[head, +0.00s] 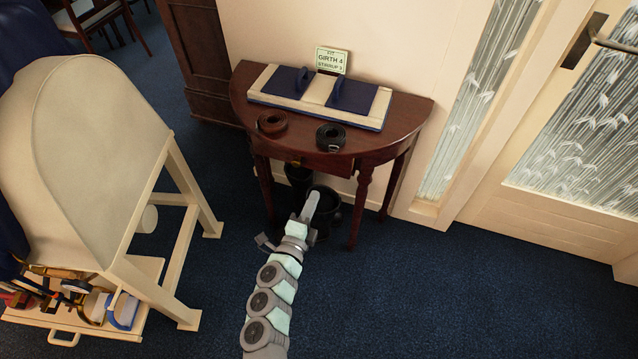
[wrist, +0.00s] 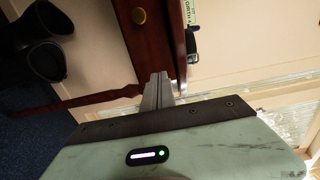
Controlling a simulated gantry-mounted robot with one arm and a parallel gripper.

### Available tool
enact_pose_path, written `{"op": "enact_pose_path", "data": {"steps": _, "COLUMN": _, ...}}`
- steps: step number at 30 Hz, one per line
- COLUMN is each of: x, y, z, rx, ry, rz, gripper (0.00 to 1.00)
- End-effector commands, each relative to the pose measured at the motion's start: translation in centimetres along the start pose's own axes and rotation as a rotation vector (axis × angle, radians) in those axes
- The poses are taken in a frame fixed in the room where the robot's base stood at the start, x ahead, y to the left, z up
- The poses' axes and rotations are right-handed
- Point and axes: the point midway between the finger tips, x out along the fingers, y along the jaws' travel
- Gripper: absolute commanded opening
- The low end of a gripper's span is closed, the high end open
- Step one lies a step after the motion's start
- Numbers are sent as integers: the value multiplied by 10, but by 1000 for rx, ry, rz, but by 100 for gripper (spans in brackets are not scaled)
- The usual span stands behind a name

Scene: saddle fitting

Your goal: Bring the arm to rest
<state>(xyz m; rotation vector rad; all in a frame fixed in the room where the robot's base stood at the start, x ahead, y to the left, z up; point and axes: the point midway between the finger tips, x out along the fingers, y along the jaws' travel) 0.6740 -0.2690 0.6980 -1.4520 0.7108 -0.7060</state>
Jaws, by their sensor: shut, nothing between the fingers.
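My gripper (head: 311,205) is in front of the dark wooden half-round table (head: 374,160) in the head view, around the height of its legs. Its fingers are together with nothing between them. In the wrist view the closed fingers of my gripper (wrist: 157,88) point toward the table's drawer front (wrist: 155,40). I cannot tell whether they touch the wood. My arm (head: 268,300) reaches up from the bottom of the head view.
On the table are a cream-and-blue board (head: 317,95), a brown coiled strap (head: 272,122), a black coiled strap (head: 331,136) and a sign (head: 332,60). Black boots (wrist: 40,50) stand below. A saddle stand (head: 90,150) is left. Carpet (head: 450,290) is clear at right.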

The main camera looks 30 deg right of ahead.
Motion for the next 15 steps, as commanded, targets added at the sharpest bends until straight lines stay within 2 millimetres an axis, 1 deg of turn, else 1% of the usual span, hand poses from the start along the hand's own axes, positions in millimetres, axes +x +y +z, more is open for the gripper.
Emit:
{"op": "enact_pose_path", "data": {"steps": 1, "x": -8, "y": -1, "z": 0, "rx": 0, "ry": 0, "rz": 1, "gripper": 0}}
{"op": "enact_pose_path", "data": {"steps": 3, "x": -15, "y": -1, "z": 0, "rx": 1, "ry": 1, "rz": -1, "gripper": 0}}
{"op": "enact_pose_path", "data": {"steps": 6, "x": -20, "y": -1, "z": 0, "rx": 1, "ry": 1, "rz": -2, "gripper": 0}}
{"op": "enact_pose_path", "data": {"steps": 15, "x": -23, "y": -1, "z": -1, "rx": -9, "ry": 2, "rz": -6, "gripper": 0}}
